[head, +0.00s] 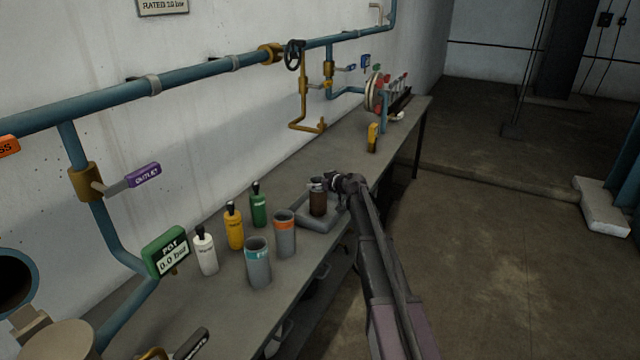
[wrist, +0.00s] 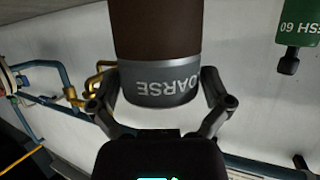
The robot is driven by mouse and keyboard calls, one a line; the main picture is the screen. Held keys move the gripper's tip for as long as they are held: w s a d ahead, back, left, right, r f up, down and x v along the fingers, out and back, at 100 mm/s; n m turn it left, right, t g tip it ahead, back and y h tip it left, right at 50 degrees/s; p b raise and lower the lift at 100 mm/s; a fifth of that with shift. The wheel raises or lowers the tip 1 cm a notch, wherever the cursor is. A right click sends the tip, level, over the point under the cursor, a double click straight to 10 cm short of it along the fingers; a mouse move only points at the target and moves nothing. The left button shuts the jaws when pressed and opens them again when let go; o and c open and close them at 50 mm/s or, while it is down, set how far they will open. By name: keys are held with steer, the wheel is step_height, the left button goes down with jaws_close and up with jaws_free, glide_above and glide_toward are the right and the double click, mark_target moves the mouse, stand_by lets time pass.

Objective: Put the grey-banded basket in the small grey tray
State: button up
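The grey-banded basket (head: 318,204) is a brown cylinder with a grey band at its top. It stands upright within the outline of the small grey tray (head: 321,224); I cannot tell whether its base touches the tray floor. In the wrist view the basket (wrist: 158,45) fills the upper middle, its band reading "COARSE" upside down. My gripper (wrist: 160,80) has one fingertip at each side of the basket near the band and appears closed on it. In the head view my gripper (head: 325,184) is at the basket's top, coming from the right.
Left of the tray stand two grey cylinders, one orange-banded (head: 285,236) and one teal-banded (head: 257,266). Green (head: 258,207), yellow (head: 234,228) and white (head: 206,253) bottles stand behind them. Blue pipes run along the wall. The bench (head: 350,148) beyond the tray is mostly clear.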

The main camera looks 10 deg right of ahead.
steer(key=shift+r, duration=0.2)
steer(key=shift+s+d+r+p, duration=0.1)
steer(key=shift+s+p, duration=0.15)
steer(key=shift+p, duration=0.05)
steer(key=p+v, duration=0.4)
steer(key=v, duration=0.7)
steer(key=shift+s, duration=0.2)
steer(key=shift+d, duration=0.1)
steer(key=s+a+f+g, duration=0.2)
steer(key=s+a, duration=0.1)
steer(key=s, duration=0.2)
steer(key=s+a+f+g, duration=0.2)
steer(key=s+a+f, duration=0.1)
steer(key=s, duration=0.3)
steer(key=s+f+m+g+h, duration=0.3)
steer(key=s, duration=0.9)
steer(key=s+f+m+g+h, duration=0.3)
steer(key=s+g+h, duration=0.1)
steer(key=s, duration=0.9)
steer(key=shift+s+d+f+g, duration=0.15)
steer(key=shift+d+f+g, duration=0.15)
steer(key=shift+d, duration=0.1)
